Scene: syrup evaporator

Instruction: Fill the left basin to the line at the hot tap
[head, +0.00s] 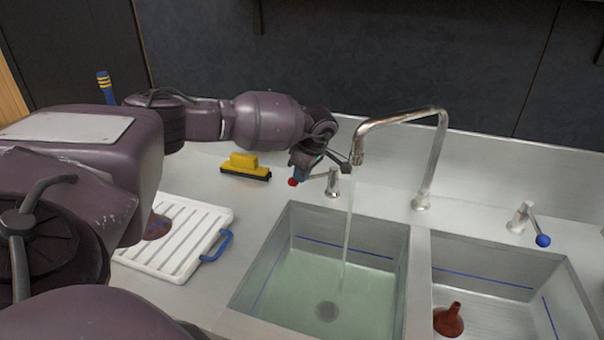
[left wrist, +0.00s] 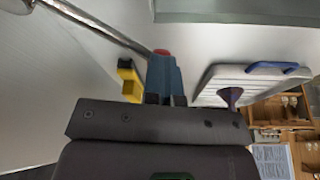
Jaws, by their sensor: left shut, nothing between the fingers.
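The left basin (head: 255,265) holds clear greenish water (head: 300,280). Its blue line (head: 345,247) shows on the far wall, above the water surface. A thin stream runs from the curved spout (head: 405,115) into this basin. The hot tap (head: 333,183) stands behind it, its lever pointing left to a red knob (head: 292,182). My left gripper (head: 300,175) is shut and empty at the red knob; I cannot tell whether it touches. In the left wrist view the red knob (left wrist: 161,52) shows just past the blue-grey fingertips (left wrist: 164,72). My right gripper is not in view.
The blue-knobbed tap (head: 542,240) stands behind the right basin (head: 485,270), which holds a red-brown funnel (head: 449,320). A yellow brush (head: 245,166) lies left of the hot tap. A white ribbed board (head: 185,240) with a blue handle lies on the left counter.

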